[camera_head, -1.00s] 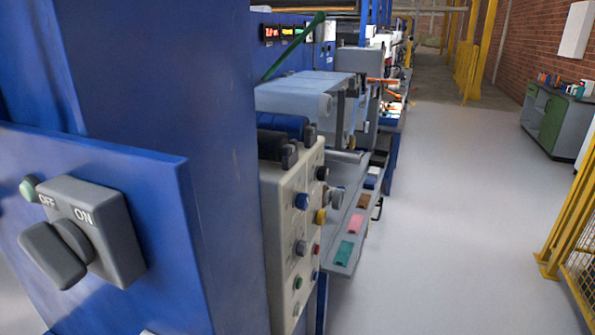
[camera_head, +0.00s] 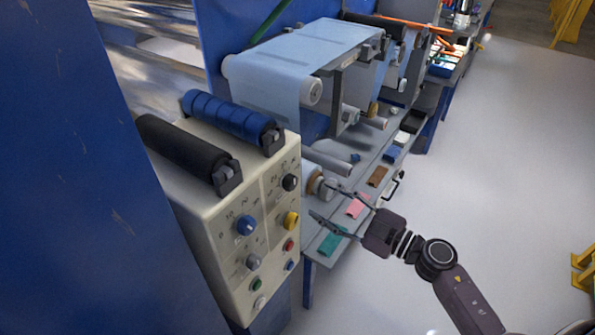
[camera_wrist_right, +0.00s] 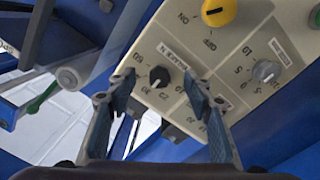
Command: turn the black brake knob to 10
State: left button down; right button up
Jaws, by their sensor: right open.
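The black brake knob (camera_head: 290,183) is on the upper right of the cream control panel (camera_head: 213,262), with a printed number scale around it. My right gripper (camera_head: 322,201) is open, to the right of the panel in the head view, with its fingers pointing left toward it. In the right wrist view the black knob (camera_wrist_right: 159,76) shows between the two open fingers (camera_wrist_right: 157,88) and its pointer line is too small to read surely. The fingers look apart from the knob. My left gripper is not in view.
A yellow knob (camera_head: 291,220), blue knob (camera_head: 245,225) and grey knob (camera_head: 253,261) sit near the black one, with small buttons below. Rollers (camera_head: 230,117) stand on top. A shelf (camera_head: 318,256) with coloured pads lies behind my gripper.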

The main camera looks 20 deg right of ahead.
aim_at(295, 185)
jog(key=shift+n+g+y, duration=0.3)
jog(key=shift+n, duration=0.2)
jog(key=w+a+r, duration=0.1)
jog(key=w+a+p, duration=0.1)
jog(key=w+a, duration=0.1)
jog(key=w+a+r+p, duration=0.1)
jog(key=a, duration=0.1)
jog(key=shift+w+a+r, duration=0.2)
jog(key=shift+w+r, duration=0.1)
jog(key=shift+w, duration=0.1)
jog(key=shift+w+a, duration=0.3)
jog(key=shift+a, duration=0.05)
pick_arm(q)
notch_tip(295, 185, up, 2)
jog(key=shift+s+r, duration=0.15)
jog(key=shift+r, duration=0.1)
pick_arm(e)
jog(key=shift+f, duration=0.1)
jog(key=shift+c, duration=0.2)
jog(key=c, duration=1.1)
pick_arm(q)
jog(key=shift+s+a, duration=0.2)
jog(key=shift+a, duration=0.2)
